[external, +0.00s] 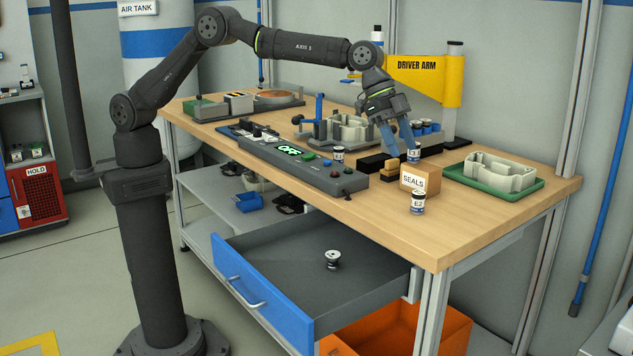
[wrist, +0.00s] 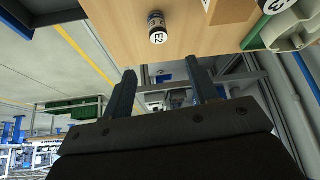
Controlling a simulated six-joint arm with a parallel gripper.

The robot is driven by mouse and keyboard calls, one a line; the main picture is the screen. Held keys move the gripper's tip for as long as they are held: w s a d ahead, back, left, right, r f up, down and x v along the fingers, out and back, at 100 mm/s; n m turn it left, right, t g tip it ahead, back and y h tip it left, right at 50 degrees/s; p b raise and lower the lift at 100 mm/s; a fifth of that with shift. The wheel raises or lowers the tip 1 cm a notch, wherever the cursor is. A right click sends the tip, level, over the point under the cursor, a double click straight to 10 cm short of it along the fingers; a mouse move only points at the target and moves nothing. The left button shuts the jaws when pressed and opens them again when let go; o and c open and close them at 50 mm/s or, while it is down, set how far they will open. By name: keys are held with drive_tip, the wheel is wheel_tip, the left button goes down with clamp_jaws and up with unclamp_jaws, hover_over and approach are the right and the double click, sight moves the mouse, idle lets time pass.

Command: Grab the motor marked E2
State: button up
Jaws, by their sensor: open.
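The motor marked E2 (external: 418,203) is a small white and dark cylinder standing upright near the front edge of the workbench, just in front of the SEALS box. In the wrist view the E2 motor (wrist: 157,28) is near the top, beyond my fingertips and roughly in line with the gap between them. My gripper (external: 402,150) is open and empty, behind the SEALS box and apart from the E2 motor. Its two fingers also show in the wrist view (wrist: 161,66). Another labelled motor (external: 413,154) stands close to my fingertips in the external view; its marking is hard to read.
The SEALS box (external: 428,180) stands right beside E2. A green tray (external: 526,188) with a pale housing is to the right. A control box (external: 295,165) and another motor (external: 338,154) are to the left. The open drawer (external: 290,290) juts out below.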

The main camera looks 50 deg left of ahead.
sight(416, 192)
drive_tip(key=x, duration=0.8)
drive_tip(key=shift+d, duration=0.1)
drive_tip(key=f, duration=0.2)
drive_tip(key=d+f, duration=0.1)
drive_tip(key=f, duration=0.1)
drive_tip(key=shift+w+d+f, duration=0.1)
drive_tip(key=shift+d+f, duration=0.25)
drive_tip(key=shift+f, duration=0.25)
drive_tip(key=c, duration=1.1)
drive_tip(key=shift+r, duration=0.1)
